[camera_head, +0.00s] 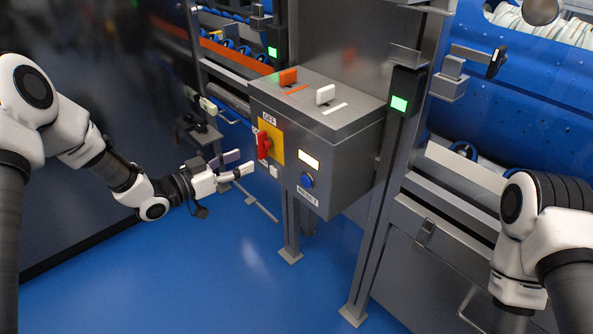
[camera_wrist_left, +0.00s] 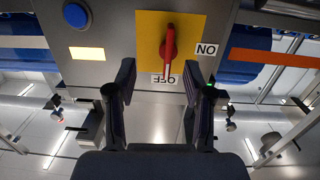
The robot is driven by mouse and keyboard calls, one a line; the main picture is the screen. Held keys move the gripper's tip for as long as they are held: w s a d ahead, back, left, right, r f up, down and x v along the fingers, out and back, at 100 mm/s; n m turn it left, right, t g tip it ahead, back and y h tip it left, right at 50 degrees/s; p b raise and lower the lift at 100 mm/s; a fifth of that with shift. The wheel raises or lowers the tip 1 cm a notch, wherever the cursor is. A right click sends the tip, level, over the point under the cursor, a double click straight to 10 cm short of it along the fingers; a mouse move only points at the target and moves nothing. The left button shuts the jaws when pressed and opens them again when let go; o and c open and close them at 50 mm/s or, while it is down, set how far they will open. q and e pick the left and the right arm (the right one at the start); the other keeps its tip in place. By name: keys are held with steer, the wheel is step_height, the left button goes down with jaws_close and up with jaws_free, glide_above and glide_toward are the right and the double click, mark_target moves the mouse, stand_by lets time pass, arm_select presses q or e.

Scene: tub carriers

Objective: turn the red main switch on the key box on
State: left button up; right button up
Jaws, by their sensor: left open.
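The key box (camera_head: 350,140) is a grey box on posts. On its front a red main switch (camera_head: 264,145) sits on a yellow plate (camera_head: 276,151). In the left wrist view, which looks upside down, the red switch handle (camera_wrist_left: 168,48) lies along the OFF label (camera_wrist_left: 163,78); the ON label (camera_wrist_left: 206,49) is to its side. My left gripper (camera_head: 240,165) is open and empty, just in front of the box near the switch. In the left wrist view its fingertips (camera_wrist_left: 160,80) are apart, with the handle's end between them in the picture. My right gripper is out of view.
A blue RESET button (camera_head: 307,180) and a lit window (camera_head: 309,160) are right of the switch. An orange key (camera_head: 288,77) and a white key (camera_head: 325,95) stand on the box top. Steel posts flank the box. The blue floor (camera_head: 200,270) below is clear.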

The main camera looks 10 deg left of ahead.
mark_target(258, 145)
arm_select(q)
steer(key=shift+t, duration=0.4)
steer(key=w+d, duration=0.1)
steer(key=w, duration=0.1)
steer(key=w+d+r+b, duration=0.1)
steer(key=w, duration=0.1)
steer(key=w+d, duration=0.1)
steer(key=w, duration=0.1)
steer(key=shift+d+r+b, duration=0.15)
steer(key=shift+b, duration=0.15)
steer(key=shift+s, duration=0.1)
jaws_close()
